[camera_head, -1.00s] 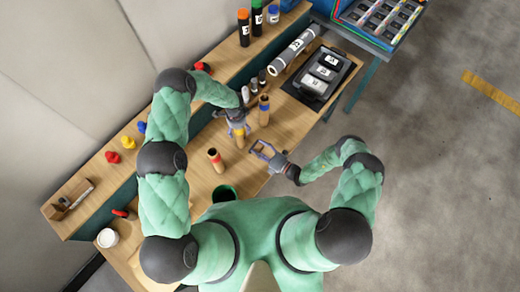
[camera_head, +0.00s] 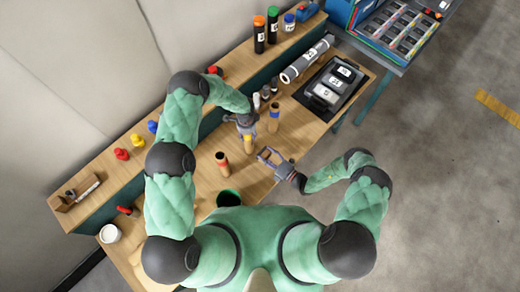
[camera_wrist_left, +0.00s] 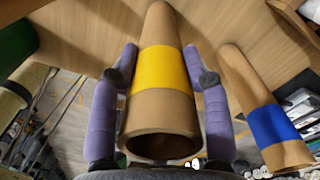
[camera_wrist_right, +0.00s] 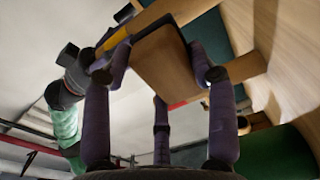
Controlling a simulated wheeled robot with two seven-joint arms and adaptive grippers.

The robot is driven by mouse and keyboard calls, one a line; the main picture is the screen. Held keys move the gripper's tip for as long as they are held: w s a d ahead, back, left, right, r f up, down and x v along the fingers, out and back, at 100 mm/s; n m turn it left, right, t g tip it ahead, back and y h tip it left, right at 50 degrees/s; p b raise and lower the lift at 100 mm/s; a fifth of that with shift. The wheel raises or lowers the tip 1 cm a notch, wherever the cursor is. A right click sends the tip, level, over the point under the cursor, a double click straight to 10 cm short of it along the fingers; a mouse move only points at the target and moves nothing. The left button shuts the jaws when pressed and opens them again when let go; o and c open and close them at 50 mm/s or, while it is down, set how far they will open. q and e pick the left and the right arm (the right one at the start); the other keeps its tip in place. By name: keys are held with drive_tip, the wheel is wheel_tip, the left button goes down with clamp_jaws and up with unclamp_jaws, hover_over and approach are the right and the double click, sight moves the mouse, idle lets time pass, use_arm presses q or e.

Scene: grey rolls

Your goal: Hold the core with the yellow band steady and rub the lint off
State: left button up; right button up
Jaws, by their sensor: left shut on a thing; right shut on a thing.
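The core with the yellow band (camera_head: 248,146) is a tan cardboard tube on the bench. In the left wrist view the core (camera_wrist_left: 163,70) sits between the purple fingers of my left gripper (camera_wrist_left: 163,85), which is shut on it. In the head view my left gripper (camera_head: 246,126) comes to it from above. My right gripper (camera_head: 269,157) is just right of the core. In the right wrist view its fingers hold a brown block (camera_wrist_right: 165,65); the yellow-banded core (camera_wrist_right: 128,38) shows behind the block. I cannot tell whether block and core touch. No lint is discernible.
A blue-banded core (camera_head: 273,122) stands close behind, and a red-banded core (camera_head: 222,161) stands to the left. A green cup (camera_head: 229,198) is near the front edge. A black tray (camera_head: 332,85) and a grey roll (camera_head: 306,60) lie at the back right.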

sight(265, 147)
drive_tip(key=shift+w+a+f, duration=0.1)
drive_tip(key=shift+w+a, duration=0.2)
drive_tip(key=shift+a, duration=0.35)
drive_tip(key=shift+w+a+r, duration=0.1)
drive_tip(key=shift+w+a, duration=0.2)
drive_tip(key=shift+a, duration=0.3)
drive_tip(key=shift+w+a+f, duration=0.1)
drive_tip(key=shift+w+a, duration=0.2)
drive_tip(key=shift+a, duration=0.35)
drive_tip(key=shift+x, duration=1.05)
drive_tip(key=shift+d, duration=0.1)
drive_tip(key=shift+w+d, duration=1.4)
drive_tip(key=shift+w, duration=0.05)
drive_tip(key=shift+a, duration=0.1)
drive_tip(key=shift+s+a, duration=1.45)
drive_tip(key=shift+a, duration=0.1)
drive_tip(key=w+d, duration=0.3)
drive_tip(key=shift+r, duration=0.4)
